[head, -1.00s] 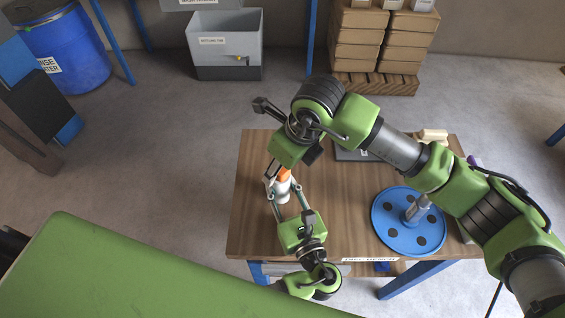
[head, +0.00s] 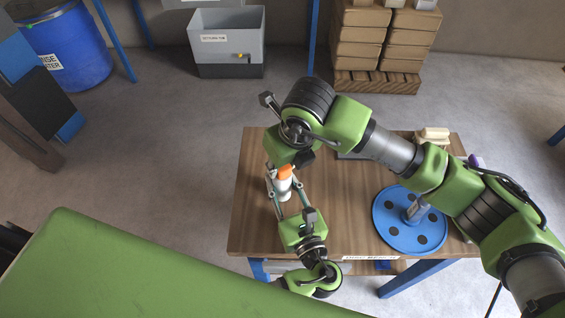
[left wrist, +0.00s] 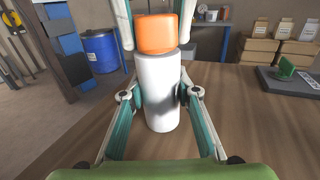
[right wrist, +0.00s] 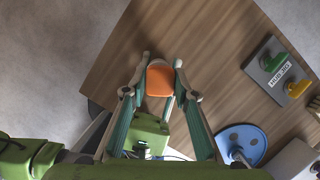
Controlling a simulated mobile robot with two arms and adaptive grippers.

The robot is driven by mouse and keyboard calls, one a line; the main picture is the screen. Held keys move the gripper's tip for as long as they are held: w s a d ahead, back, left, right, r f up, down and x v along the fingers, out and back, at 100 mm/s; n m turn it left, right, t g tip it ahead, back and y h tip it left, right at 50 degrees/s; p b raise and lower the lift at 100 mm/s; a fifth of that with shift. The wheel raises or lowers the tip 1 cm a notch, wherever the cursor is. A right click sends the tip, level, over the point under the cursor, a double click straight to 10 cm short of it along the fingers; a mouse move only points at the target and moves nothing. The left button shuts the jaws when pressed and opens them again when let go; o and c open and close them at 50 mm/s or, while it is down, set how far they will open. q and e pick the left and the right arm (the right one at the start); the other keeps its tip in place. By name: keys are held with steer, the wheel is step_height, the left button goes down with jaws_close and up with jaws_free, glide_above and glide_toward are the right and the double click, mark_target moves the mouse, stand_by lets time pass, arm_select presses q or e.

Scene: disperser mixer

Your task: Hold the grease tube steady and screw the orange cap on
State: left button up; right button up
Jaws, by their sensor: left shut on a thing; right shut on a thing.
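The white grease tube (left wrist: 160,95) stands upright over the wooden table, and it also shows in the head view (head: 283,187). My left gripper (head: 280,190) is shut on its body from both sides. The orange cap (left wrist: 157,34) sits at the top of the tube with no visible gap; it also shows in the right wrist view (right wrist: 160,79). How far it is threaded cannot be seen. My right gripper (right wrist: 161,62) is shut on the cap from above, one finger on each side. The table under the tube is partly hidden by my arms.
A blue disc with dark spots (head: 385,232) lies on the right of the table (head: 335,230). A dark grey plate (right wrist: 262,66) with green and yellow parts lies at the back. A grey bin (head: 228,70) and stacked boxes (head: 408,45) stand behind on the floor.

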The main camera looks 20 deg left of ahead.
steer(key=shift+m+t+h, duration=0.4)
steer(key=shift+m+h, duration=0.1)
steer(key=shift+m, duration=1.2)
steer(key=shift+m+h, duration=0.4)
steer(key=shift+m, duration=1.3)
steer(key=m+h, duration=0.1)
steer(key=m, duration=0.2)
steer(key=shift+a+m, duration=0.1)
steer(key=shift+m, duration=0.2)
steer(key=shift+m+h, duration=0.5)
steer(key=shift+m, duration=1.2)
